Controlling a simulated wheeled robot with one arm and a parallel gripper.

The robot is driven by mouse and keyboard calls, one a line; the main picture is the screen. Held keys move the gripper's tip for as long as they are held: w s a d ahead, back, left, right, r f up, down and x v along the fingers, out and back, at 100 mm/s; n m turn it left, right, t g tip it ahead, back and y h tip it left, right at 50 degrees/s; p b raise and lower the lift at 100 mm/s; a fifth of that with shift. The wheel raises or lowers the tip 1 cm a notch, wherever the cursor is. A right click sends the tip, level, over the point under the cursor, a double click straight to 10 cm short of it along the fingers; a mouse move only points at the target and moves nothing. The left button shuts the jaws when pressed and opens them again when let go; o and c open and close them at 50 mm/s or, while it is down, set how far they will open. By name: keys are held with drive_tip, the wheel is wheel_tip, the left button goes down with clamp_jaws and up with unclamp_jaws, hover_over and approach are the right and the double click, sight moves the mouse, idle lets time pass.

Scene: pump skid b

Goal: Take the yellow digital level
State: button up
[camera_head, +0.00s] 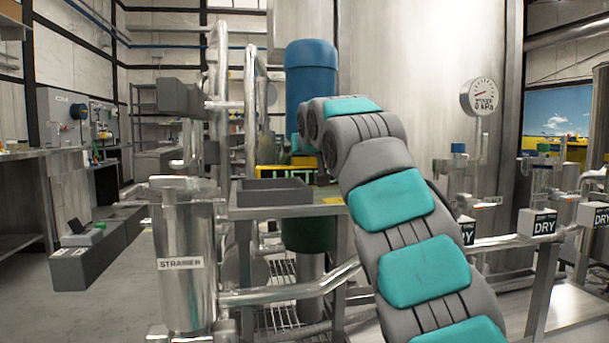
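A yellow block with a dark face and pale green lettering (282,178) shows behind the grey tray, near the middle of the picture. It may be the yellow digital level; its right part is hidden by my arm, so I cannot tell for sure. My grey and teal arm rises from the lower right and bends over left toward the blue cylinder.
A dark grey tray (273,192) stands on a metal stand (240,211). A steel strainer (185,285) is at its left, with pipes below. A blue cylinder (311,75) is behind. A large steel tank (425,80) and a gauge (480,97) are right.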

clamp_jaws()
idle(0.7)
